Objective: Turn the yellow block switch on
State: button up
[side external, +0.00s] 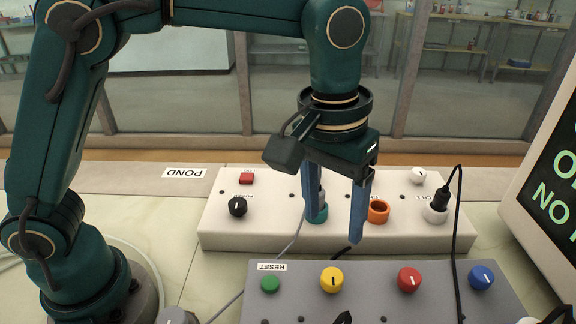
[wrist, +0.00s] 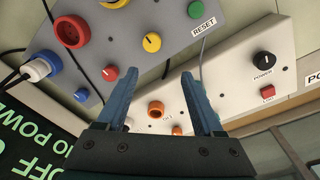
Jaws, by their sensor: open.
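No switch marked as a block switch is readable. A round yellow knob (side external: 332,279) with a dark pointer line sits on the grey panel (side external: 385,272), between a green button and a red knob. A yellow knob (wrist: 152,42) also shows in the wrist view, beyond my fingertips. My gripper (side external: 337,229) points down, open and empty, over the front of the white box, behind the grey panel. In the wrist view my gripper (wrist: 160,74) has its fingers apart with nothing between. One finger partly covers a teal socket (side external: 316,212).
The white box (side external: 275,225) carries a black POWER knob (side external: 237,206), a red button (side external: 246,179) and an orange socket (side external: 378,211). A black plug (side external: 442,199) trails a cable across the grey panel. A red knob (side external: 409,279), blue knob (side external: 481,277) and green button (side external: 270,284) flank the yellow one. A screen (side external: 550,195) stands right.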

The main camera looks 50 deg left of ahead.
aim_at(333, 275)
jog(key=shift+m+g, duration=0.4)
jog(key=d+f, duration=0.1)
jog(key=f, duration=0.1)
jog(key=s+d+f, duration=0.1)
jog(key=shift+s+d+f, duration=0.1)
jog(key=shift+f, duration=2.65)
grip_shut()
